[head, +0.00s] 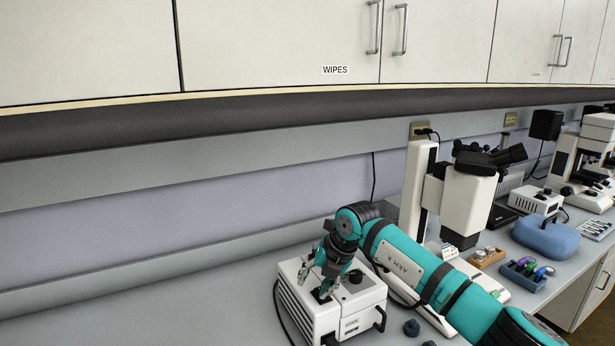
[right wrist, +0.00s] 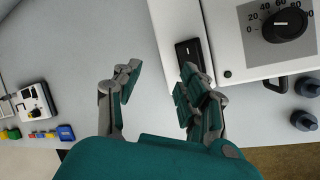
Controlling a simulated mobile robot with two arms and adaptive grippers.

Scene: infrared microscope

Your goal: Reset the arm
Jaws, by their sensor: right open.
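My right arm, teal and grey, reaches in from the lower right of the head view. Its right gripper (head: 318,283) is over the top of a white control box (head: 362,302) with a dark dial (head: 355,276). In the right wrist view, the right gripper (right wrist: 160,80) is open with nothing between its fingers. There, one finger overlaps the edge of the box (right wrist: 240,85), just below a black rocker switch (right wrist: 188,52). The numbered dial (right wrist: 287,25) is at the upper right. I cannot tell whether the finger touches the box. My left gripper is not in view.
A white microscope (head: 468,205) stands behind my right arm. A wooden block (head: 487,257), a blue rack with coloured items (head: 526,275) and a blue case (head: 546,238) are to its right. Wall cabinets (head: 270,45) hang above. The bench left of the box is clear.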

